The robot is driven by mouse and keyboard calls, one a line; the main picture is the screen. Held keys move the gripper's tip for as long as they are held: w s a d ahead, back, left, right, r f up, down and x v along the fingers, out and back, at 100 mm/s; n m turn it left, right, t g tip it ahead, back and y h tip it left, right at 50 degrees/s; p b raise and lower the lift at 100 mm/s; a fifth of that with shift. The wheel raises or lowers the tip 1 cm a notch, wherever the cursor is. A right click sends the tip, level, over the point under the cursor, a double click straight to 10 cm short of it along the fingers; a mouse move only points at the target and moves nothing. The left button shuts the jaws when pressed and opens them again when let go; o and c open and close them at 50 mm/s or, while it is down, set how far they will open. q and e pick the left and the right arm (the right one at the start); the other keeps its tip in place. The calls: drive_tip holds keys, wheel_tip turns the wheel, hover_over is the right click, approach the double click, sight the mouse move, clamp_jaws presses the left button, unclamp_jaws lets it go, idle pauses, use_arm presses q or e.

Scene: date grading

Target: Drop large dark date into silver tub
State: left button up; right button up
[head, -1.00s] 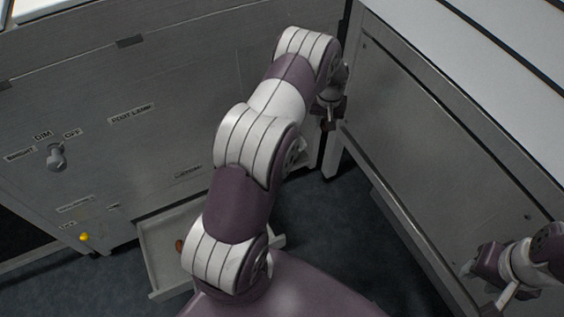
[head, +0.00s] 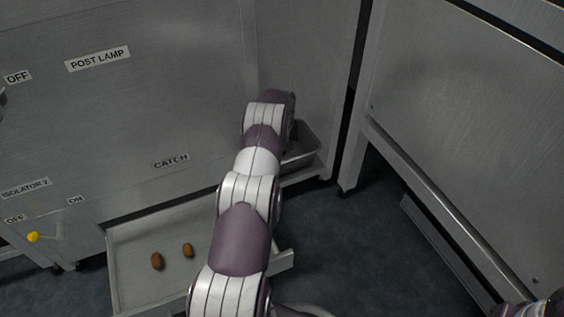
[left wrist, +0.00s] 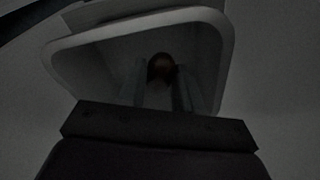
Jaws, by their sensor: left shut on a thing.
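The silver tub (head: 308,144) stands in the corner beside the cabinet, partly hidden behind my left arm in the head view. In the left wrist view its pale rim (left wrist: 226,50) frames my left gripper (left wrist: 161,78). The gripper is shut on a dark brown date (left wrist: 162,64) at its fingertips, which show over the tub's opening. The picture is dim, so the date's height above the tub floor cannot be told. In the head view my arm hides the left gripper and this date. My right gripper is not in view.
An open pale drawer (head: 128,275) below the CATCH label holds two brown dates, one left (head: 157,261) and one right (head: 188,250). A yellow knob (head: 34,237) sits left of it. A metal cabinet (head: 460,120) stands right. Dark floor (head: 350,240) lies clear between.

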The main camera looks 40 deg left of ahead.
use_arm(q)
wheel_tip(320, 180, down, 4)
drive_tip(key=b, duration=0.3)
drive_tip(key=shift+a+f+b, duration=0.1)
drive_tip(key=shift+f+b, duration=0.1)
drive_tip(key=shift+b, duration=0.1)
drive_tip(key=shift+r, duration=0.25)
drive_tip(key=shift+f, duration=0.65)
drive_tip(key=o, duration=0.8)
drive_tip(key=shift+c, duration=0.2)
